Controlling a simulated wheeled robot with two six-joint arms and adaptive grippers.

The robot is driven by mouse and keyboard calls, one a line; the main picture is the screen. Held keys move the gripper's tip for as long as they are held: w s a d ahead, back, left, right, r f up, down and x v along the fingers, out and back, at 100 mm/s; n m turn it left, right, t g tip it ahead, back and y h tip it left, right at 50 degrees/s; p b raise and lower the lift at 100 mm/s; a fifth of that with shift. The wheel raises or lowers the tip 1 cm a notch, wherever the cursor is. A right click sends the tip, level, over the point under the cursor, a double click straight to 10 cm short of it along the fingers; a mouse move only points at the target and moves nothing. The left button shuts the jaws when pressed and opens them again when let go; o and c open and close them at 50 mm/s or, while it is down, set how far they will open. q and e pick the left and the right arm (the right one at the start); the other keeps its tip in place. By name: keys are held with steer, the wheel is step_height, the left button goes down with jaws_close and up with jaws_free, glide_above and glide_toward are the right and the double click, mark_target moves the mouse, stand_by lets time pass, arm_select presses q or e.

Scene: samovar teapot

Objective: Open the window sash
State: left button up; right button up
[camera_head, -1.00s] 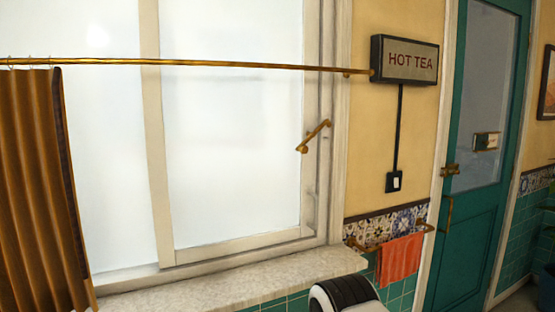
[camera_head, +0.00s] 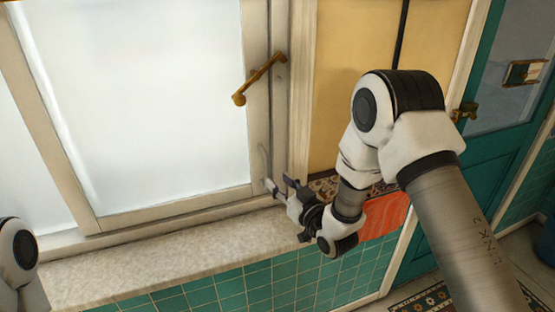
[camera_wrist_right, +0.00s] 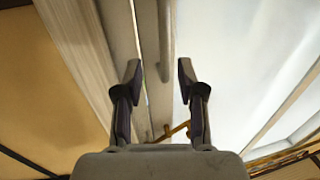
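The window sash (camera_head: 172,208) has a pale frame around white glass and looks shut against its frame. A brass lever handle (camera_head: 258,80) sits slanted on its right side and also shows in the right wrist view (camera_wrist_right: 172,131). A slim pale pull bar (camera_head: 263,158) runs upright low on the sash's right side. My right gripper (camera_head: 278,187) is at the window's lower right corner, close to that bar. In the right wrist view its fingers (camera_wrist_right: 159,76) are apart, with the bar (camera_wrist_right: 165,40) just beyond the tips, roughly between them. My left gripper is out of view.
The stone sill (camera_head: 170,262) below the window is bare. A red towel (camera_head: 385,220) hangs right of the window, partly behind my right arm. A teal door (camera_head: 450,190) stands farther right. A yellow wall strip (camera_head: 345,60) lies between.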

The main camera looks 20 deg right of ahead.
mark_target(267, 174)
steer(key=x, duration=0.2)
steer(key=p+x, duration=0.1)
steer(key=x, duration=0.1)
steer(key=p+x, duration=0.1)
steer(key=x, duration=0.1)
steer(key=shift+a, duration=0.3)
steer(key=shift+w+d+f, duration=0.1)
steer(key=shift+w+d, duration=0.05)
steer(key=shift+w, duration=0.1)
steer(key=shift+s, duration=0.15)
steer(key=shift+s+a, duration=0.1)
steer(key=shift+a, duration=0.2)
steer(key=c, duration=0.3)
jaws_close()
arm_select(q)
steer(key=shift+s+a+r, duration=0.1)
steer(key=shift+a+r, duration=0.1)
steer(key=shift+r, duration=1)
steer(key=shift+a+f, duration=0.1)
